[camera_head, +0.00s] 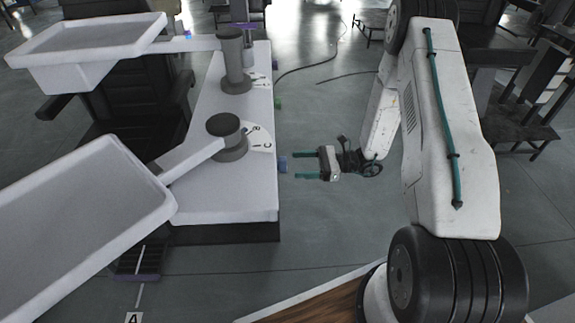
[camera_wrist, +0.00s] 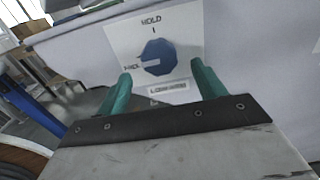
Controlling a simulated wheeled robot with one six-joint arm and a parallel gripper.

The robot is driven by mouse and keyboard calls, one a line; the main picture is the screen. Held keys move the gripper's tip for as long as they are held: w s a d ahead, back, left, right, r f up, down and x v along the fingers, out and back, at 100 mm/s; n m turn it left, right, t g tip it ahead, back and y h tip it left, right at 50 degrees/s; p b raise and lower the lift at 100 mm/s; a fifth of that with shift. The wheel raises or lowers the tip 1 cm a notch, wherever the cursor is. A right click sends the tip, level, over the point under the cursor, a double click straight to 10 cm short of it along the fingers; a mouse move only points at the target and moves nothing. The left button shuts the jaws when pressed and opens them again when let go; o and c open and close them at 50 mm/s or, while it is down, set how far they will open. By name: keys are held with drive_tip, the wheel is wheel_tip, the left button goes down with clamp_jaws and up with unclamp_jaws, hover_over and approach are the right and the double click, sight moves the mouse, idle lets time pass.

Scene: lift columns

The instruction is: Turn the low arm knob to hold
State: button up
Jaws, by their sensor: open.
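The low arm knob (camera_wrist: 158,57) is a blue, many-sided dial on a white label plate (camera_wrist: 190,38) on a pale panel. Its light pointer mark faces left, toward a partly covered word that looks like FREE. HOLD is printed above it, and a LOW ARM label (camera_wrist: 169,88) sits below. In the head view, the blue knob (camera_head: 283,164) sticks out of the cabinet's right side. My gripper (camera_head: 298,166) is open just right of it, with green fingers pointing at it. In the wrist view, my gripper (camera_wrist: 161,73) has one finger on either side of the knob, with visible gaps.
The white cabinet (camera_head: 205,200) carries two grey columns, a near one (camera_head: 228,137) and a far one (camera_head: 236,65), each with a tray arm reaching left. A green knob (camera_head: 278,104) sits farther along the same side. Open floor (camera_head: 325,230) lies right of the cabinet.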

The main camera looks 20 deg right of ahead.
sight(281, 165)
drive_tip(key=shift+x, duration=2.3)
drive_tip(key=c, duration=0.9)
drive_tip(key=shift+c, duration=0.2)
drive_tip(key=shift+r+m, duration=0.15)
drive_tip(key=shift+m, duration=8.85)
